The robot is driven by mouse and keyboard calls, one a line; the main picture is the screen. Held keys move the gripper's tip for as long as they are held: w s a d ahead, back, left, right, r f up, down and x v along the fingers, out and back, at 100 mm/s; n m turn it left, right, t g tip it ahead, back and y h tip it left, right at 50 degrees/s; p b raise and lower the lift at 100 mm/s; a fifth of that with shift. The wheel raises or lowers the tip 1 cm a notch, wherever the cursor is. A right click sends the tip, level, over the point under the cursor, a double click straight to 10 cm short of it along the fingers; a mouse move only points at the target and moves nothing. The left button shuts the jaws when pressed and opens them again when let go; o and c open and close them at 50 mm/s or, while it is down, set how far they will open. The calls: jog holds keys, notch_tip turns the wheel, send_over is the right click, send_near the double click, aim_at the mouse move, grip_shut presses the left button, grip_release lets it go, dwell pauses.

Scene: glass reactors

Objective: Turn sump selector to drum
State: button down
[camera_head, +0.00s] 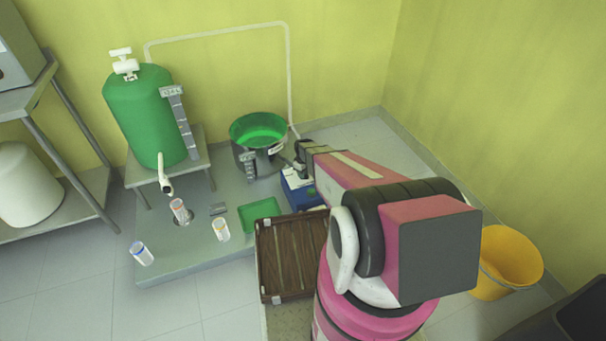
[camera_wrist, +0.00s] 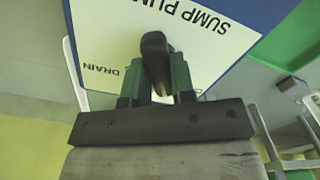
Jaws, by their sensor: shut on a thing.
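The sump selector is a black knob (camera_wrist: 154,48) on the white top panel (camera_wrist: 212,45) of a blue box. The panel reads "SUMP PUM…" and "DRAIN", upside down in the wrist view; another label is mostly hidden behind my right finger. My gripper (camera_wrist: 158,82) is shut on the knob, with a dark finger on each side of it. In the head view my gripper (camera_head: 301,168) is over the blue sump pump box (camera_head: 298,194), and my arm covers part of the box. The knob's pointing direction is hard to tell.
A dark drum with green liquid (camera_head: 258,136) stands left of the box. A green tank (camera_head: 146,118) is on a stand further left. Several labelled cups and a green tray (camera_head: 259,215) are on the grey platform. A wooden crate (camera_head: 284,262) and a yellow bucket (camera_head: 508,262) are nearer.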

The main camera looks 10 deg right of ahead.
jog(key=shift+n, duration=1.5)
jog(key=c, duration=1)
grip_release()
jog(key=shift+o, duration=0.2)
notch_tip(320, 180, up, 11)
jog(key=s+r+m, duration=1.1)
jog(key=s+r, duration=1.1)
jog(key=s, duration=0.2)
jog(key=shift+s+r, duration=0.15)
jog(key=shift+r, duration=0.15)
